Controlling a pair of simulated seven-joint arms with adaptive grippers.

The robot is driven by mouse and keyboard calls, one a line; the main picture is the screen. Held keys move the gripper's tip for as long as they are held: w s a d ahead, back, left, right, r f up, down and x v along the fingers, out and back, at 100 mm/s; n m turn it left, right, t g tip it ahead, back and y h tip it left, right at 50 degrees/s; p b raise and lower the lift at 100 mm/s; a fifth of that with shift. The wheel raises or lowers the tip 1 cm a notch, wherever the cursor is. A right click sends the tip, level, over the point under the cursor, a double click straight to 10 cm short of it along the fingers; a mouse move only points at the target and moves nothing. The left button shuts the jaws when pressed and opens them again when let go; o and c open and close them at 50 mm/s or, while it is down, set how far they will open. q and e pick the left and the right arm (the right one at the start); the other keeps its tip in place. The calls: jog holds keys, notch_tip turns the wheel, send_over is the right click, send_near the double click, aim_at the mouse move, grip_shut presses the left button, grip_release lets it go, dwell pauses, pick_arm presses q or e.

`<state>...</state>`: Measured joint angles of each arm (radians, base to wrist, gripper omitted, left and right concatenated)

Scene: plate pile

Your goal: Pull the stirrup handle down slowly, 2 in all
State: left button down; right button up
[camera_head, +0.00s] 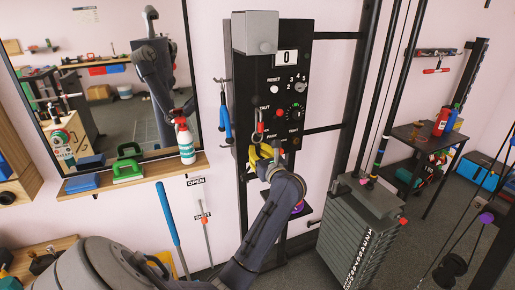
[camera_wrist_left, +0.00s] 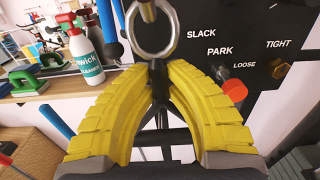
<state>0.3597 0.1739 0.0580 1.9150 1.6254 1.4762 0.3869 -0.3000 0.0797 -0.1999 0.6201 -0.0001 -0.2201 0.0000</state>
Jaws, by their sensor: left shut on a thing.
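My left gripper (camera_head: 262,150) is in front of the black panel, below its middle. In the left wrist view its yellow fingers (camera_wrist_left: 156,68) are closed on the dark upper part of the stirrup handle (camera_wrist_left: 160,118), just under a metal ring (camera_wrist_left: 152,32). Dark straps and a crossbar show between and below the fingers; the fingers hide part of the handle. In the head view the ring end hangs above the gripper, and the handle is mostly hidden. The counter (camera_head: 287,58) on the panel reads 0. My right gripper is not in view.
A blue-handled tool (camera_head: 225,118) hangs just left of the panel. A red knob (camera_wrist_left: 235,91) sits close to the right finger. A weight stack (camera_head: 352,240) stands to the right. A shelf with a spray bottle (camera_head: 185,142) and a green block (camera_head: 127,171) is to the left.

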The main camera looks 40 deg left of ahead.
aim_at(258, 143)
pick_arm(q)
jog(key=shift+f, duration=0.25)
jog(key=shift+f, duration=0.55)
jog(key=shift+r, duration=0.15)
jog(key=shift+r, duration=2.35)
